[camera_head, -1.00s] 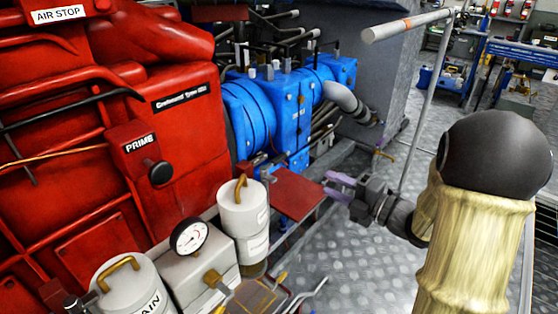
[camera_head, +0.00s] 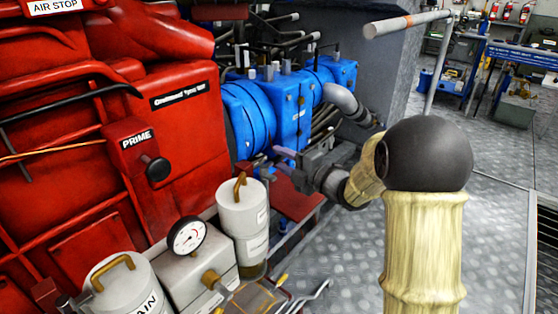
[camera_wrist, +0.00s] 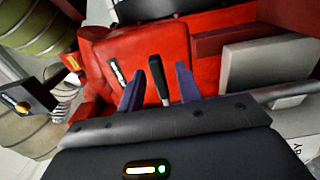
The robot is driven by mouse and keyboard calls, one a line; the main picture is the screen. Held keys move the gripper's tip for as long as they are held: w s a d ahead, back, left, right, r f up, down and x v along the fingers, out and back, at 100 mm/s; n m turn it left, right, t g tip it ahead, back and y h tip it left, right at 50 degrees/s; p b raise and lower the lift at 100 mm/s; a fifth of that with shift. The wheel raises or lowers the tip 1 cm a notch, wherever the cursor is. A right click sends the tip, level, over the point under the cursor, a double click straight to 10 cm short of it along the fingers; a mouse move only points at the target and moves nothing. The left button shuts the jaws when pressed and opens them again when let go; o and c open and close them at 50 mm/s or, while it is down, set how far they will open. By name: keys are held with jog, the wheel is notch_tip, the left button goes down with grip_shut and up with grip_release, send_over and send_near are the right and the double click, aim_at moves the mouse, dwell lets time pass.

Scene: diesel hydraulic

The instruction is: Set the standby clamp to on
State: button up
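In the wrist view, a black-tipped lever (camera_wrist: 159,76) with a grey shaft rises from a red block (camera_wrist: 110,58). It stands between the two purple fingers of my gripper (camera_wrist: 160,70), with a gap visible on each side. The fingers are open and hold nothing. A small black label (camera_wrist: 117,73) on the red block is too small to read, so I cannot confirm that this lever is the standby clamp. In the head view my gripper (camera_head: 281,157) is beside the red engine's right end, in front of the blue housing (camera_head: 290,105); the lever is hidden there.
White canisters (camera_head: 243,208) and a gauge (camera_head: 187,235) stand at the lower left. The red engine (camera_head: 70,190) carries a PRIME knob (camera_head: 158,171). A grey pipe (camera_head: 340,98) is just above my gripper. Open chequered floor (camera_head: 330,260) lies at the lower right.

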jog(key=shift+w+a, duration=0.4)
jog(key=shift+a, duration=0.1)
grip_shut()
